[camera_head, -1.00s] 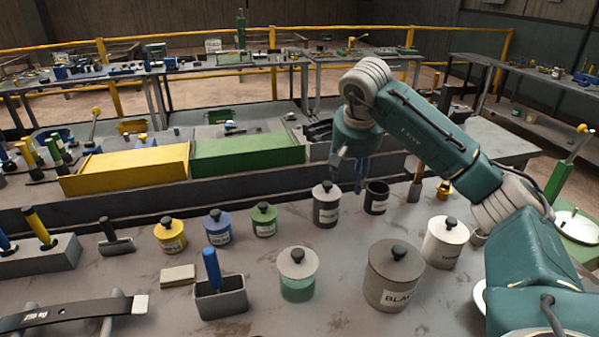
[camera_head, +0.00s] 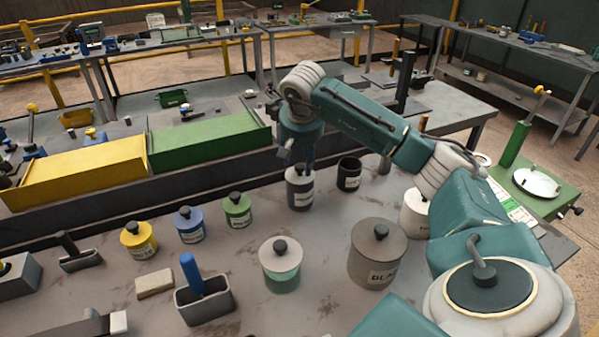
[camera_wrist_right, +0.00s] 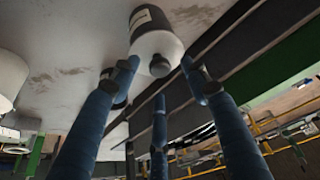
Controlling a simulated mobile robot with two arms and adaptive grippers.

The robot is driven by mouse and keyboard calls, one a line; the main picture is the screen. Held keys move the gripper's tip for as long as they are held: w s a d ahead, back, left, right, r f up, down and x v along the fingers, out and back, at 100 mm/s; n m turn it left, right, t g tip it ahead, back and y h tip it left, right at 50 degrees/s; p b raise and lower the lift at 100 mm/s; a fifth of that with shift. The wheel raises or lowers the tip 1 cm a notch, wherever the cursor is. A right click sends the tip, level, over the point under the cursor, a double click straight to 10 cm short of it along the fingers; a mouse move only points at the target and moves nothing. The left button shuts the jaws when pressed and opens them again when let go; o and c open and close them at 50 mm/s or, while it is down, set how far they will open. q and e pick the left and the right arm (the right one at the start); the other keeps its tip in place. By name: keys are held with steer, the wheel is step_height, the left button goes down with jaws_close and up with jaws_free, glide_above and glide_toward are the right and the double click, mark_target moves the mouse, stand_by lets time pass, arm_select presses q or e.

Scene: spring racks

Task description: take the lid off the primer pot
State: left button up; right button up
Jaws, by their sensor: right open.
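A grey pot (camera_head: 300,192) with a pale lid and dark knob stands towards the back of the near bench. Its label is too small to read, so I cannot tell for sure that it is the primer pot. My right gripper (camera_head: 303,160) hangs over it, fingers pointing down, open and empty. In the right wrist view the pot (camera_wrist_right: 155,42) appears upside down with its lid on. Its dark knob (camera_wrist_right: 160,66) lies between the spread blue fingertips of the gripper (camera_wrist_right: 160,78); contact cannot be told. My left gripper is out of view.
A dark open cup (camera_head: 349,175) stands close right of the pot. Small green (camera_head: 237,210), blue (camera_head: 189,226) and yellow (camera_head: 138,241) lidded pots stand left. A green bin (camera_head: 210,143) is behind.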

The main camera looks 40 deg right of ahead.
mark_target(300, 172)
steer(key=shift+x, duration=1.45)
steer(key=shift+r, duration=0.1)
jaws_close()
